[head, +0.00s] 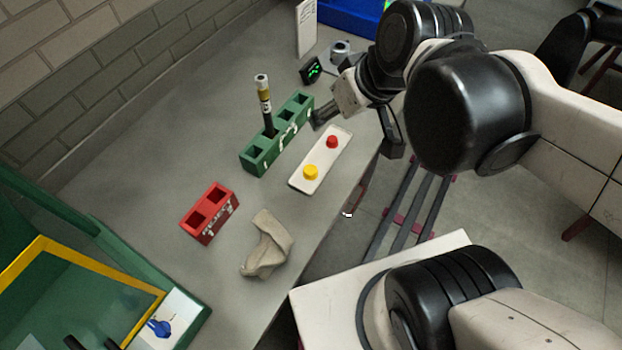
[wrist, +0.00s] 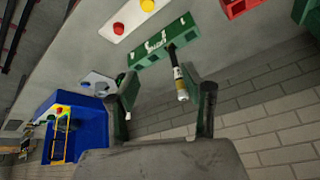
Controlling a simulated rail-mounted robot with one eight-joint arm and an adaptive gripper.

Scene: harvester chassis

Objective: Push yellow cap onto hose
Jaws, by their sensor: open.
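The yellow cap (head: 310,172) sits on the white tray, at its near end; it also shows at the top edge of the wrist view (wrist: 147,5). A black hose (head: 265,104) with a gold-brown band and pale tip stands upright in the green holder (head: 262,160). In the wrist view the hose (wrist: 179,78) appears between my finger tips, farther off than them. My gripper (head: 356,132) is open and empty, to the right of the green holder and above the tray's far end. No finger touches the cap or visibly touches the hose.
A red cap (head: 332,141) shares the white tray (head: 322,160). A red block with sockets (head: 209,213) and a crumpled beige cloth (head: 268,245) lie nearer. A small black display (head: 311,70) and a blue bin (head: 345,18) are at the back. A brick wall borders the table's left.

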